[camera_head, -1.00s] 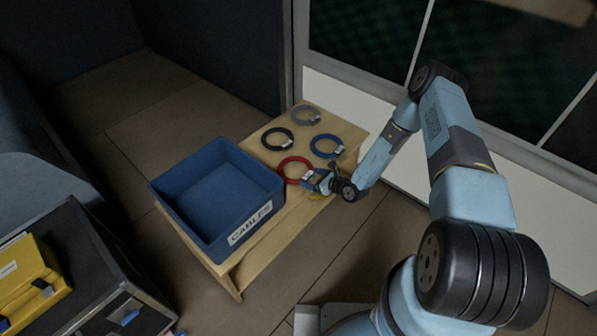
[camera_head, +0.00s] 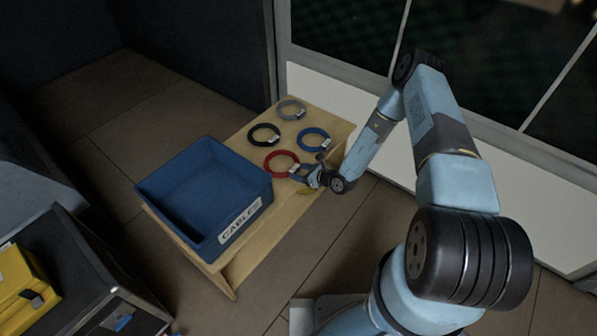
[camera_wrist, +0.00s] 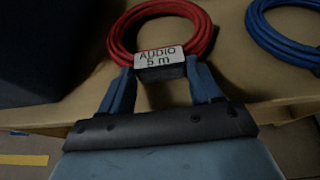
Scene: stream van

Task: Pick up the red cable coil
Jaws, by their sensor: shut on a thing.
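The red cable coil (camera_head: 281,164) shows at the front of the wooden bench, just right of the blue bin. In the wrist view the red coil (camera_wrist: 163,12) bears a white tag reading "AUDIO 5 m" (camera_wrist: 159,57) on a dark block. My gripper (camera_head: 306,175) is at the coil's right side in the head view. In the wrist view my gripper (camera_wrist: 160,78) has its two blue fingers on either side of the tag block and is shut on it. I cannot tell whether the coil still touches the bench.
The blue bin labelled CABLES (camera_head: 240,220) stands on the wooden bench (camera_head: 268,227), left of the coil. A blue coil (camera_head: 314,139), a black coil (camera_head: 264,134) and a grey coil (camera_head: 291,110) lie behind the red one. A yellow case (camera_head: 22,284) is at lower left.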

